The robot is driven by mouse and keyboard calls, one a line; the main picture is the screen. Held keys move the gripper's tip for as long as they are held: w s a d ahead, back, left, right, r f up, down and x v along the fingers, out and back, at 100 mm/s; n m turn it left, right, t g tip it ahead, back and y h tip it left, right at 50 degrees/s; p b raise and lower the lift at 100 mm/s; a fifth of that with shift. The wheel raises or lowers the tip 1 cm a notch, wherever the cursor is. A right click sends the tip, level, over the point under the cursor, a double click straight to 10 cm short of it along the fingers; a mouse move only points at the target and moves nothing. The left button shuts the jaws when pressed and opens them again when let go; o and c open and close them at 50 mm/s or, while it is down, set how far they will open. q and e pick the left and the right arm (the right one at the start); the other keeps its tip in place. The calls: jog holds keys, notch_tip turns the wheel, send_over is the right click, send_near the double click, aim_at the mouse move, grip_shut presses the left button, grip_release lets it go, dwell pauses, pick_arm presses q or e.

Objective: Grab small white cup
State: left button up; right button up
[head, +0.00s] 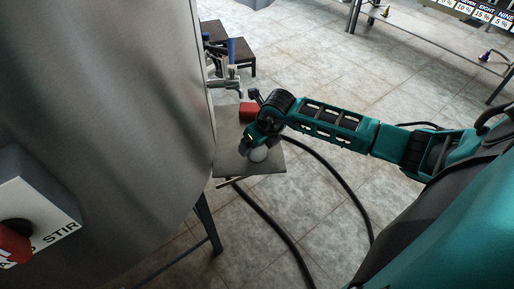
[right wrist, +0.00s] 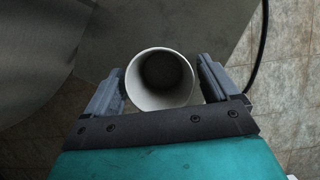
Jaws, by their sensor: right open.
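The small white cup (right wrist: 160,80) stands between the two fingers of my right gripper (right wrist: 160,90) in the right wrist view, its open mouth facing the camera. The fingers are apart, one on each side of the cup, and a gap shows beside it. In the head view the white cup (head: 259,154) is on a small metal shelf (head: 272,164) beside the tank, partly hidden by my right gripper (head: 254,146). My left gripper is not in view.
The large steel tank (head: 110,90) fills the left, with a stir switch box (head: 35,215) on it. A red object (head: 247,111) lies on the shelf behind my gripper. A tap (head: 226,80) is above the shelf. A dark hose (head: 335,185) runs over the tiled floor.

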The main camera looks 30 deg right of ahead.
jog(key=shift+x, duration=1.1)
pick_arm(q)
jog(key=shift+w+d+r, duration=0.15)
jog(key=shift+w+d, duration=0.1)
pick_arm(e)
jog(key=shift+f, duration=0.2)
jog(key=shift+c, duration=0.3)
jog(key=c, duration=1)
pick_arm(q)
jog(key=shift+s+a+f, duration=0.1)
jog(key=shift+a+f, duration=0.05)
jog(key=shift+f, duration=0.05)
pick_arm(e)
jog(key=shift+r, duration=0.1)
